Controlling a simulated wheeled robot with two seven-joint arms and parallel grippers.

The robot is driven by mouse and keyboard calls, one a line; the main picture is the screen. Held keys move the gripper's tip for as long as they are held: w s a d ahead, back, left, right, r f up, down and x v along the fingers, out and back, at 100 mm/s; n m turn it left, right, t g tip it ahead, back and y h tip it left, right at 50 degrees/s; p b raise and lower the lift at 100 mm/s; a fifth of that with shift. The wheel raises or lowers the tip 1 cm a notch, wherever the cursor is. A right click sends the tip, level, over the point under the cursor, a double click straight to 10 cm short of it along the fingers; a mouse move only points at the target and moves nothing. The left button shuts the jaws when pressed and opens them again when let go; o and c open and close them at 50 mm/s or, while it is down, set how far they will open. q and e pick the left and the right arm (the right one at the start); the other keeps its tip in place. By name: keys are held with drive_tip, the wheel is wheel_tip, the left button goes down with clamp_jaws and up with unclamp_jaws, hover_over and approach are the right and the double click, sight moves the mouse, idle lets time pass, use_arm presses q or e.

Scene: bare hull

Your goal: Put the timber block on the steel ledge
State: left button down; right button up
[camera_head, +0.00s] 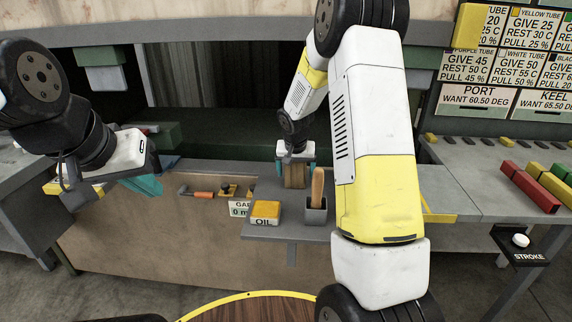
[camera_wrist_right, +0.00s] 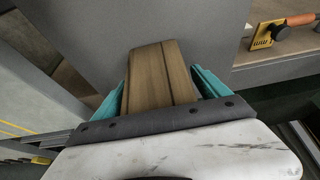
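The timber block (camera_head: 294,176) is a brown wooden piece with lengthwise grooves. It stands between the teal fingers of my right gripper (camera_head: 295,171), which is shut on it; the right wrist view shows the block (camera_wrist_right: 160,75) between both fingers. The grey steel ledge (camera_head: 268,194) sticks out from the wooden panel, and the block is at its back part. Whether the block's underside touches the ledge is hard to tell. My left gripper (camera_head: 158,174) is at the left, empty, with its teal fingers apart, away from the block.
On the ledge are a yellow OIL box (camera_head: 266,211) and a grey cup (camera_head: 315,214) holding a wooden handle. An orange-handled tool (camera_head: 203,194) is on the panel to the left. Coloured bars (camera_head: 530,187) lie on the right bench, beside a STROKE button (camera_head: 521,241).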

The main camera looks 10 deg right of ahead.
drive_tip(key=shift+r, duration=0.15)
drive_tip(key=v, duration=1.2)
drive_tip(key=s+r+n+t+y, duration=0.1)
drive_tip(key=s+r, duration=0.4)
drive_tip(key=s, duration=0.2)
drive_tip(key=s+r+y, duration=0.1)
drive_tip(key=s+r, duration=0.3)
drive_tip(key=s, duration=0.3)
drive_tip(key=s+a+r+n+t+y, duration=0.1)
drive_tip(key=s+a+n, duration=0.1)
drive_tip(key=s, duration=1.3)
drive_tip(key=shift+a+r+n, duration=0.25)
drive_tip(key=shift+a+n, duration=0.15)
drive_tip(key=shift+a, duration=0.4)
drive_tip(key=shift+w, duration=0.1)
